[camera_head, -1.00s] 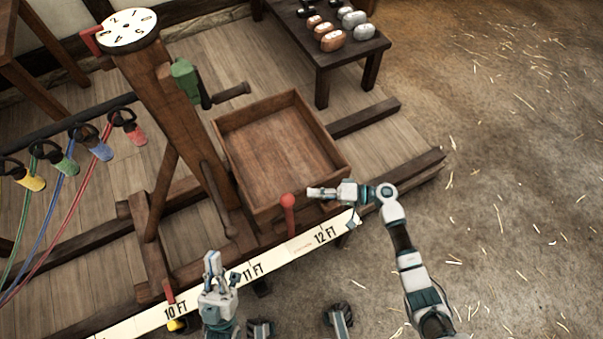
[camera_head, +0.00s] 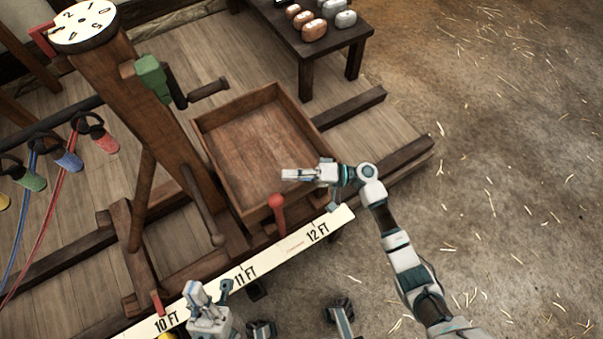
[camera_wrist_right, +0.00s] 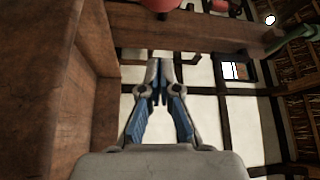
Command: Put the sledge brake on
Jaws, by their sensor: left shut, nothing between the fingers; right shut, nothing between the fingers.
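A red-knobbed lever (camera_head: 277,203), which looks like the brake, stands upright at the front edge of the sledge's open wooden box (camera_head: 225,180). My right gripper (camera_head: 287,175) is shut and empty, over the box's front part, just beyond the red knob in the head view. I cannot tell whether it touches the knob. In the right wrist view the shut fingertips (camera_wrist_right: 159,64) point at a wooden beam, and a red rounded thing (camera_wrist_right: 160,4) is cut off at the top edge. My left gripper (camera_head: 193,289) is shut and empty, low beside the measuring strip.
A white measuring strip (camera_head: 280,252) marked in feet runs along the front. A wooden post with a dial (camera_head: 84,24) and a green-mounted crank (camera_head: 153,77) stands left of the box. A small table (camera_head: 330,40) holds several weights. Bare floor (camera_head: 480,200) is clear at right.

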